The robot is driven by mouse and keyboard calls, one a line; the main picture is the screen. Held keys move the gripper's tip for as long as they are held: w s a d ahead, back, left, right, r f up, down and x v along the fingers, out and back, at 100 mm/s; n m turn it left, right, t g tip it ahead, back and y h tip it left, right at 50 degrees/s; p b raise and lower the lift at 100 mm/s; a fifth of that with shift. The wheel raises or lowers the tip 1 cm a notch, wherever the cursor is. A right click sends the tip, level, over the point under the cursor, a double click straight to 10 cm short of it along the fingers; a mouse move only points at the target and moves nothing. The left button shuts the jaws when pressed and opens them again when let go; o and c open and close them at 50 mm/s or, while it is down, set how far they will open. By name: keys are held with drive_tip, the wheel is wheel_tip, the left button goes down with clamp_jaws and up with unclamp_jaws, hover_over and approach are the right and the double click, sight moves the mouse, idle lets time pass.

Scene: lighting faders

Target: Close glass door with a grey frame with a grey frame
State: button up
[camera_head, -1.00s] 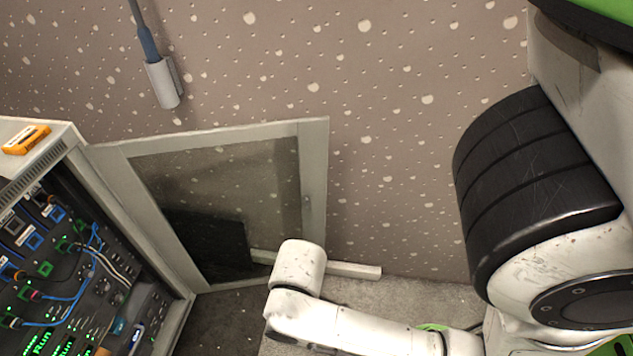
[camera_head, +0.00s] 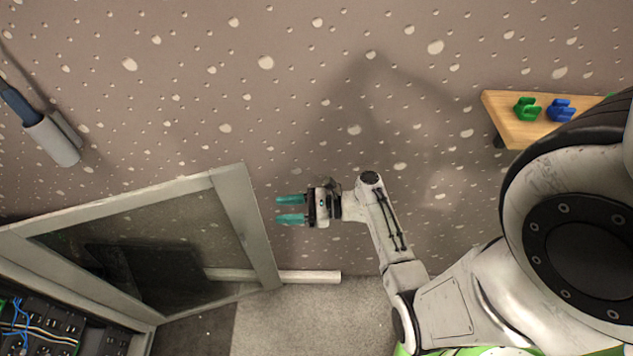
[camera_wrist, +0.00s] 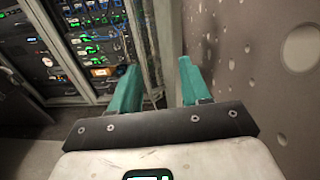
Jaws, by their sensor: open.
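The glass door with a grey frame (camera_head: 236,215) stands open in the head view, swung out from the rack cabinet at the lower left toward the wall. My gripper (camera_head: 278,210) is open and empty. Its two teal fingers point left toward the door's free upright edge, with a small gap seen in the picture. In the wrist view, my gripper (camera_wrist: 158,85) has its fingers apart, and the edge-on grey door frame (camera_wrist: 166,45) appears between and beyond them. I cannot tell whether either finger touches it.
The rack cabinet (camera_head: 45,330) holds lit equipment and blue cables. The speckled wall (camera_head: 330,90) runs behind the door and my arm. A wooden shelf (camera_head: 510,128) with green and blue clips is at the right. A grey wall fixture (camera_head: 52,140) hangs at the upper left.

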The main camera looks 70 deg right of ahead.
sight(254, 201)
drive_tip(key=shift+m+t+h, duration=0.5)
drive_tip(key=shift+m, duration=0.2)
drive_tip(key=shift+w+d+r+b+x, duration=0.15)
drive_tip(key=shift+d+x, duration=0.15)
drive_tip(key=shift+x, duration=1.2)
drive_tip(key=shift+w+d+r+b+x, duration=0.15)
drive_tip(key=shift+d+x, duration=0.15)
drive_tip(key=shift+x, duration=1.15)
drive_tip(key=shift+d+r+b+x, duration=0.15)
drive_tip(key=shift+d+x, duration=0.15)
drive_tip(key=shift+x, duration=1.2)
drive_tip(key=c, duration=0.8)
drive_tip(key=shift+o, duration=0.2)
drive_tip(key=shift+s+a+r+h+p, duration=0.1)
drive_tip(key=shift+s+a+h+p, duration=0.2)
drive_tip(key=shift+s+a+p, duration=0.55)
drive_tip(key=shift+m+t+h, duration=0.3)
drive_tip(key=shift+m+h, duration=0.4)
drive_tip(key=shift+s+a+p, duration=0.45)
drive_tip(key=shift+a, duration=0.3)
drive_tip(key=shift+s+a+p, duration=0.4)
drive_tip(key=shift+a+p, duration=0.1)
drive_tip(key=shift+a, duration=0.25)
drive_tip(key=shift+s+a+p, duration=0.45)
drive_tip(key=shift+a, duration=0.3)
